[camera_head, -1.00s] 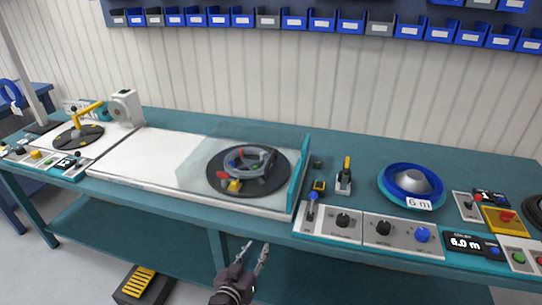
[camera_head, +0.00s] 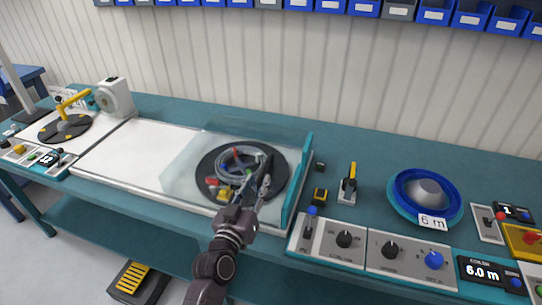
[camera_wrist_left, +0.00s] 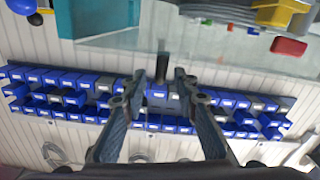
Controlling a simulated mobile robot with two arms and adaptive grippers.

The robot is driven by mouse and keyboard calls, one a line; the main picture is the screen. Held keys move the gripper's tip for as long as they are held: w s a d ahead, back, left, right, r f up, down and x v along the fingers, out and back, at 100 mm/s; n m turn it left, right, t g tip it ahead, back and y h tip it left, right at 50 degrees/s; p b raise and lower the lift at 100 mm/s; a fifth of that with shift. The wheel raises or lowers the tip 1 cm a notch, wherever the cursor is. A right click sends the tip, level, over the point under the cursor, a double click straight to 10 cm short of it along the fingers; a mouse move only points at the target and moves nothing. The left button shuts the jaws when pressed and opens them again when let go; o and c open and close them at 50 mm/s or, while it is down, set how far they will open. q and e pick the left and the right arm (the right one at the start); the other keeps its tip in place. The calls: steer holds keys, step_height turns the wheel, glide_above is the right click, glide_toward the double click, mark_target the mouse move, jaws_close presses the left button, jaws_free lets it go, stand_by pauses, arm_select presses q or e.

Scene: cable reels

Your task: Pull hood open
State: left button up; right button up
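The hood (camera_head: 184,168) is a clear cover with a teal end panel (camera_head: 297,182) on its right side. It stands over a dark round turntable (camera_head: 208,168) holding a coiled grey cable (camera_head: 232,160). My left gripper (camera_head: 266,170) overlaps the hood and turntable in the head view; its fingers hide part of both. In the left wrist view the left gripper (camera_wrist_left: 160,82) has its fingers apart, with a short dark post (camera_wrist_left: 162,67) showing between the tips. I cannot tell whether they touch it. The teal panel (camera_wrist_left: 108,22) also shows there. My right gripper is out of view.
A control panel (camera_head: 370,248) with knobs lies right of the hood at the front edge. A yellow-handled lever (camera_head: 349,184) and a blue reel (camera_head: 425,192) stand behind it. A white board (camera_head: 120,155) lies left of the hood. Blue bins (camera_head: 335,5) line the wall.

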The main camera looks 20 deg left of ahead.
mark_target(265, 164)
arm_select(q)
steer(key=shift+w, duration=0.45)
steer(key=shift+w+r, duration=0.1)
steer(key=shift+w, duration=0.2)
steer(key=w, duration=0.3)
steer(key=shift+r+p, duration=0.25)
steer(key=shift+p, duration=0.15)
steer(key=shift+w+d+f, duration=0.1)
steer(key=shift+w+f, duration=0.1)
steer(key=shift+w, duration=1.2)
jaws_close()
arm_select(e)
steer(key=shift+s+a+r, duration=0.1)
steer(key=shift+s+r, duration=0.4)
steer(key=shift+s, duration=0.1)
